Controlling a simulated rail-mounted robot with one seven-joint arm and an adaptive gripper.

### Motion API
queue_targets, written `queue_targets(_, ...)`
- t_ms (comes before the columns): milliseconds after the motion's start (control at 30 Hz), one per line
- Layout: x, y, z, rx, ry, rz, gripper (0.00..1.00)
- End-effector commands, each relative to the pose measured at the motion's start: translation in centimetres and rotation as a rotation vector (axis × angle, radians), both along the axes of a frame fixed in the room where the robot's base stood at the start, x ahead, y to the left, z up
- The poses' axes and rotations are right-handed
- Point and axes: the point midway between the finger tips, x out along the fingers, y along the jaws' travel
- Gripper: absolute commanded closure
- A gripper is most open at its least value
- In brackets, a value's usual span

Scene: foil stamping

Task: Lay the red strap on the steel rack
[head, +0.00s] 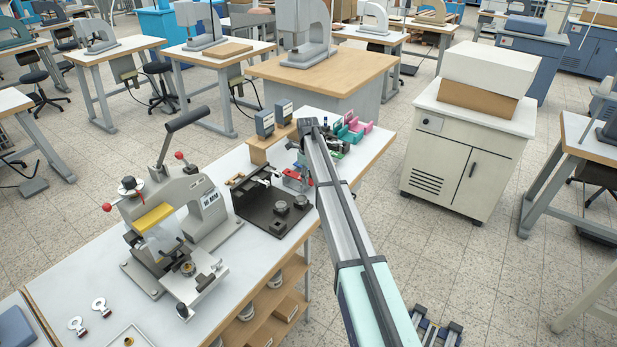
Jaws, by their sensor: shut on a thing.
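My arm reaches from the bottom edge up over the bench and ends in a dark tip near the bench's far end. I cannot make out the gripper's jaws there; the arm or its small size hides them. A small red piece (296,175) shows on the bench just left of the arm, among grey parts. It may be the red strap, but it is too small to be sure. I cannot clearly make out the steel rack at this size.
A stamping press (175,225) with a raised lever stands on the bench's near left. A black fixture plate (268,215) lies between it and my arm. Pink and green holders (352,130) stand at the far end. A white cabinet (462,150) is across the aisle.

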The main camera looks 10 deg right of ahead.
Motion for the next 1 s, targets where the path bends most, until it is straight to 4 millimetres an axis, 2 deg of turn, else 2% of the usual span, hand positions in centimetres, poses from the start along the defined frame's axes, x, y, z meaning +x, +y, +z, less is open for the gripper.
queue_targets(133, 0.0, 0.0, 0.0, 0.0, 0.0, 0.0, 0.87)
queue_targets(167, 0.0, 0.0, 0.0, 0.0, 0.0, 0.0, 0.53)
queue_targets(200, 0.0, 0.0, 0.0, 0.0, 0.0, 0.0, 0.39)
queue_targets(233, 0.0, 0.0, 0.0, 0.0, 0.0, 0.0, 0.34)
queue_targets(533, 0.0, 0.0, 0.0, 0.0, 0.0, 0.0, 0.34)
queue_targets(667, 0.0, 0.0, 0.7, 0.0, -0.001, 0.0, 0.34)
queue_targets(767, 0.1, 0.0, 1.8, 0.0, -0.001, 0.0, 0.34)
queue_targets(1000, 0.2, 0.1, 6.4, 0.0, -0.003, 0.0, 0.34)
